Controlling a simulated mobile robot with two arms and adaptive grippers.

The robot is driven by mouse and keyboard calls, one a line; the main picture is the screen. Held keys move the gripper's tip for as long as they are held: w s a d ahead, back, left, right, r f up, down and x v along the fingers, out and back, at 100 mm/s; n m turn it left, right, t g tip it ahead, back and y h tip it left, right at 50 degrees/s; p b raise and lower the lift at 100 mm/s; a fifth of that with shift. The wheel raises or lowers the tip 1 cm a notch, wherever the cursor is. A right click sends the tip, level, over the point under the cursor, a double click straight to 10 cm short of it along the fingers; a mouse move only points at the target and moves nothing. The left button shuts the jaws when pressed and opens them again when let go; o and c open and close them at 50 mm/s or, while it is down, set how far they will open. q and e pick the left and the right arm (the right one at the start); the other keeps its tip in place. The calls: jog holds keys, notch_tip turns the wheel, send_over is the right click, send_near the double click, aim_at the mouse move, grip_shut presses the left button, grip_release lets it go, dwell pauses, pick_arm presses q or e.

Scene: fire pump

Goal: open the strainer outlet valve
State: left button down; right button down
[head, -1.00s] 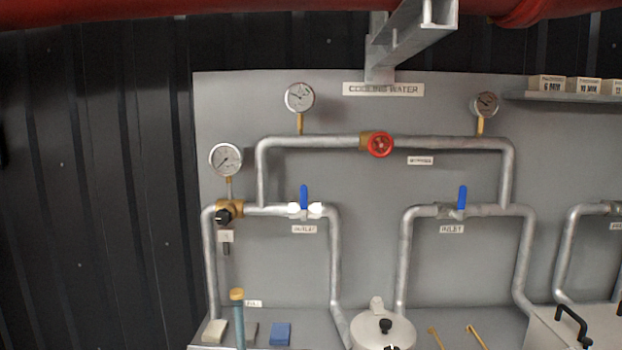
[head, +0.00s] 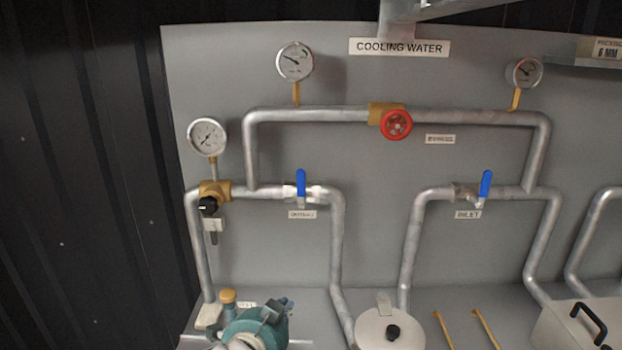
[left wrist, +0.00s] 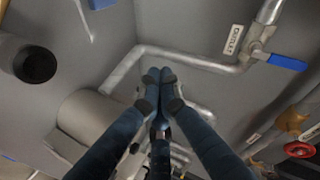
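The strainer outlet valve (head: 301,194) is on the left pipe branch above the OUTLET label. Its blue lever (head: 301,182) stands upright, across the horizontal pipe. In the left wrist view the blue lever (left wrist: 288,62) is at the upper right beside the OUTLET label (left wrist: 232,38). The strainer body (head: 375,326) with its round lid stands below. My left gripper (head: 266,316) is low in the head view, below the valve and apart from it. In the left wrist view its fingertips (left wrist: 160,80) meet with nothing seen between them. My right gripper is out of view.
A second blue lever (head: 485,184) is at the INLET label to the right. A red handwheel (head: 396,125) sits on the upper bypass pipe. A gauge (head: 207,137) and a brass fitting with a black knob (head: 208,205) are left of the outlet valve. The panel between the branches is clear.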

aim_at(301, 189)
pick_arm(q)
jog(key=w+d+r+m+t+h, duration=0.1)
jog(key=w+d+r+m, duration=0.1)
jog(key=r, duration=0.4)
jog(key=w+d+r+m+t+h, duration=0.1)
jog(key=w+d+r+m+t, duration=0.1)
jog(key=w+r+m, duration=0.2)
jog(key=w+d+r+m+t, duration=0.1)
jog(key=w+d+r+m, duration=0.1)
jog(key=r, duration=0.8)
jog(key=shift+w+d+r+m+h, duration=0.15)
jog(key=shift+w+r+m+h, duration=0.2)
jog(key=shift+w, duration=0.4)
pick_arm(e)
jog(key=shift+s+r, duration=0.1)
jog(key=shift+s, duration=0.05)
pick_arm(q)
jog(key=shift+w+f, duration=0.1)
jog(key=shift+f, duration=0.05)
